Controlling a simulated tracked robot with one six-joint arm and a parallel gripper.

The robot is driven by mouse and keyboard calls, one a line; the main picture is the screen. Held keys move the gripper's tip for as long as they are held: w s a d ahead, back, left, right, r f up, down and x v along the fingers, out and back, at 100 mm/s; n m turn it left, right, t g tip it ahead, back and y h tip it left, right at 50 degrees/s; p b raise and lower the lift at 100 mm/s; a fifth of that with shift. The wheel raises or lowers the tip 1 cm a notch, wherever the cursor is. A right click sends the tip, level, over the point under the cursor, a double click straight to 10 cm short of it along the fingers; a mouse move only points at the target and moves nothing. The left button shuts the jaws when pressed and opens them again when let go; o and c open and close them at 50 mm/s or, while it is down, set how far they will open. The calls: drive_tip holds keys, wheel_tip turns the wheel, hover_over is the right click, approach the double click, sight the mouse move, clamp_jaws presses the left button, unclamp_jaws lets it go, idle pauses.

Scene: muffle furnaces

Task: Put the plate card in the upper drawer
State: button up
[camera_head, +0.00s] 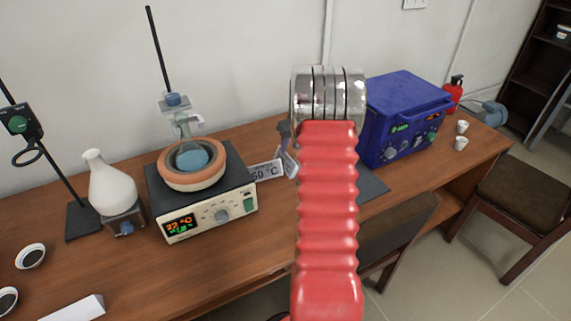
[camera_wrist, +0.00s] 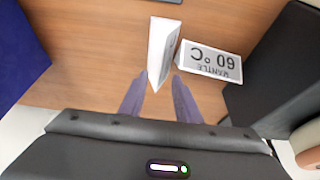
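A white folded card (camera_wrist: 163,50) stands on the wooden desk in the wrist view; its printed face is not readable there, so I cannot confirm it is the plate card. In the head view it shows partly beside my arm (camera_head: 290,165). My gripper (camera_wrist: 160,78) points down at it, its two dark fingers apart on either side of the card's near end, with gaps visible. A second card reading "MANTLE 60 °C" (camera_wrist: 212,62) stands just right of it, and shows in the head view (camera_head: 265,170). I see no drawer clearly.
A heating mantle with a flask (camera_head: 208,205) stands left of the cards. A blue device (camera_head: 405,115) stands to the right. A white flask (camera_head: 110,185) and stand are further left. Chairs (camera_head: 520,190) are at the desk's front and right.

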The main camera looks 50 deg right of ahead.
drive_tip(key=shift+x, duration=0.8)
drive_tip(key=shift+x, duration=2.65)
drive_tip(key=shift+s+d, duration=0.1)
drive_tip(key=shift+c, duration=0.5)
drive_tip(key=c, duration=0.6)
drive_tip(key=shift+c, duration=0.2)
drive_tip(key=shift+r, duration=0.1)
wheel_tip(320, 180, up, 10)
